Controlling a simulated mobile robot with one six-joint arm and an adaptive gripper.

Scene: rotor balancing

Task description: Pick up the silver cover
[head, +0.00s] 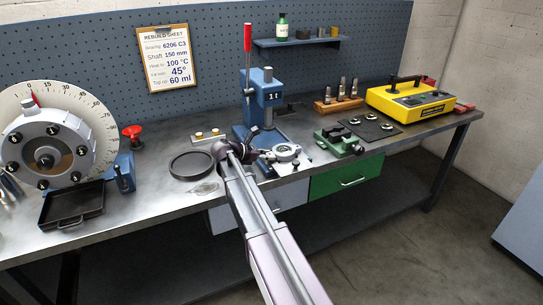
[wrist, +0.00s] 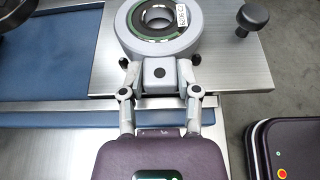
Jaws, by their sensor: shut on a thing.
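The silver cover (wrist: 125,34) is a round grey ring with a block-like tab on its near side. A bearing with a green edge and a small label sits in its middle. My gripper (wrist: 159,78) is shut on the cover's tab, one finger on each side. In the head view my arm partly hides the gripper (head: 262,155). Whether the cover rests on the metal plate below or is just above it, I cannot tell.
The blue press (head: 266,90) stands behind the cover. A green vise (head: 338,141) is to the right, and a black round tray (head: 191,165) to the left. A black knob (wrist: 252,15) stands close to the cover's right side. The yellow unit (head: 410,98) is farther right.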

